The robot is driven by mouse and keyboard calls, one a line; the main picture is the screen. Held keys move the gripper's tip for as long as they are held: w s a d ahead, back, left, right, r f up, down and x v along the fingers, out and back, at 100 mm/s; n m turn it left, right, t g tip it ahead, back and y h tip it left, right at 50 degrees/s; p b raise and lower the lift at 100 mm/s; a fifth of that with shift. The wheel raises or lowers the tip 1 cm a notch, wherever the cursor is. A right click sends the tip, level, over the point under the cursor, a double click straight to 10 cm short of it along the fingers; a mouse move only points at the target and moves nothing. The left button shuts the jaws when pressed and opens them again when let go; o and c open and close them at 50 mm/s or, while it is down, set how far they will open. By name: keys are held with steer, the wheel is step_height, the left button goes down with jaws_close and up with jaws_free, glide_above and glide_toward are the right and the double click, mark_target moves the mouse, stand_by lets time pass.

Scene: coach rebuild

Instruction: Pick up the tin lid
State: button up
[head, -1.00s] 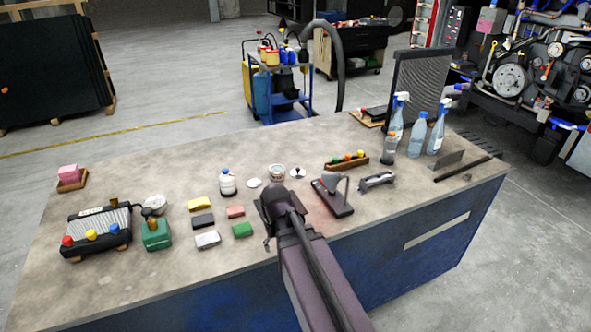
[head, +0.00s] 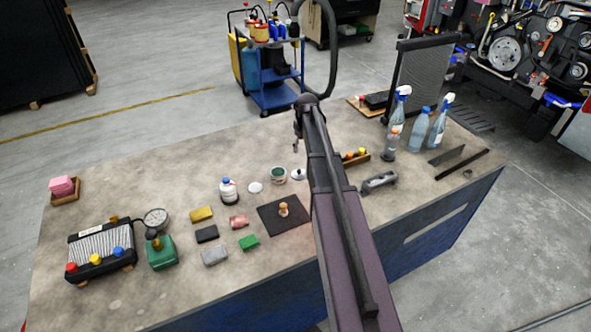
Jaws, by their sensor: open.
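A small open tin (head: 278,175) stands near the middle of the bench. A flat white disc (head: 255,187) lies just left of it, and a pale round lid with a dark knob (head: 298,174) lies just right of it. I cannot tell for certain which of these two is the tin lid. My gripper (head: 296,147) is open and empty, above the back part of the bench, beyond the tin and the knobbed lid. My arm passes close to the right of the knobbed lid.
A white bottle (head: 229,192) stands left of the disc. Several coloured blocks (head: 202,215) and a dark mat (head: 270,222) with a small orange-topped piece lie nearer. A wooden tray (head: 362,157) and spray bottles (head: 437,127) are right.

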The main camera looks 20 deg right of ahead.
steer(key=shift+f, duration=0.15)
steer(key=b, duration=0.9)
glide_above(300, 170)
steer(key=f, duration=0.8)
steer(key=shift+s+a+f, duration=0.1)
steer(key=shift+s+a, duration=0.1)
steer(key=shift+s, duration=0.15)
steer(key=shift+f, duration=0.1)
steer(key=shift+w+f+b, duration=0.2)
steer(key=shift+f+b, duration=1)
steer(key=shift+f, duration=0.05)
steer(key=shift+w+f+b, duration=0.15)
steer(key=shift+f+b, duration=1.05)
steer(key=shift+f, duration=0.05)
jaws_close()
